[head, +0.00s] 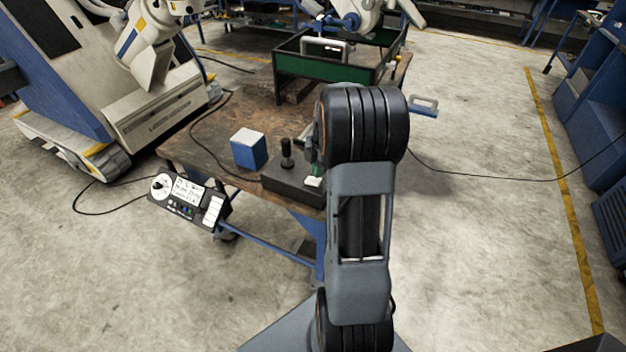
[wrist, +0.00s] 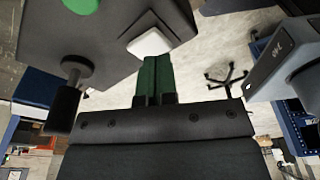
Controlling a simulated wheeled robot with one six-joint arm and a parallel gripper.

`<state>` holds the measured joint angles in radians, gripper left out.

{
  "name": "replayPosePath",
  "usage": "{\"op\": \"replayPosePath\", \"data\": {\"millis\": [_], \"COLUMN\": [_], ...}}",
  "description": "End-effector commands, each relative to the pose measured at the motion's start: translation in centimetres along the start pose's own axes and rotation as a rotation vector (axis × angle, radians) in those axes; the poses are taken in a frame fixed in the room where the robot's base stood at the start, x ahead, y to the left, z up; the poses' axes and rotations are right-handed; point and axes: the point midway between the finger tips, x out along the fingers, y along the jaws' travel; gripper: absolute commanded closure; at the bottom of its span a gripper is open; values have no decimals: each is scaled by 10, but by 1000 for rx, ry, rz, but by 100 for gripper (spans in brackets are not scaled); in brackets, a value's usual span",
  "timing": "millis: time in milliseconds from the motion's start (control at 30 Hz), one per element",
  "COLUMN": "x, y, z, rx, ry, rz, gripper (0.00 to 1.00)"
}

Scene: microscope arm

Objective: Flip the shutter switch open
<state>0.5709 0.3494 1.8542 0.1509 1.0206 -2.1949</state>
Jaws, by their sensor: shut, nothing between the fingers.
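A dark grey box (head: 290,187) sits at the table's near edge in the head view, partly hidden by my arm. In the wrist view the box (wrist: 110,30) fills the upper left. A black cylindrical knob on a stem (wrist: 63,105) stands out from it; it is upright in the head view (head: 286,152). A white square piece (wrist: 150,43) and a green disc (wrist: 82,5) are also on the box. I cannot tell which part is the shutter switch. My gripper (wrist: 157,60) is shut and empty, its green fingertips right at the white piece; contact is unclear.
A blue box with a white top (head: 248,149) stands left of the dark box on the brown table (head: 205,135). A control panel (head: 188,199) hangs at the table's near left edge. A green-sided frame (head: 330,68) stands at the back.

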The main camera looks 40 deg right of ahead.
Motion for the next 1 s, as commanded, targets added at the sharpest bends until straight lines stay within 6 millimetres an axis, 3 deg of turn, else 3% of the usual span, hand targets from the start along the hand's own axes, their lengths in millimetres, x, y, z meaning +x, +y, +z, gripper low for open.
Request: {"op": "replayPosePath", "data": {"millis": [1000], "x": [12], "y": [0], "z": [2], "rx": [0], "ry": [0], "rz": [0], "gripper": [100]}}
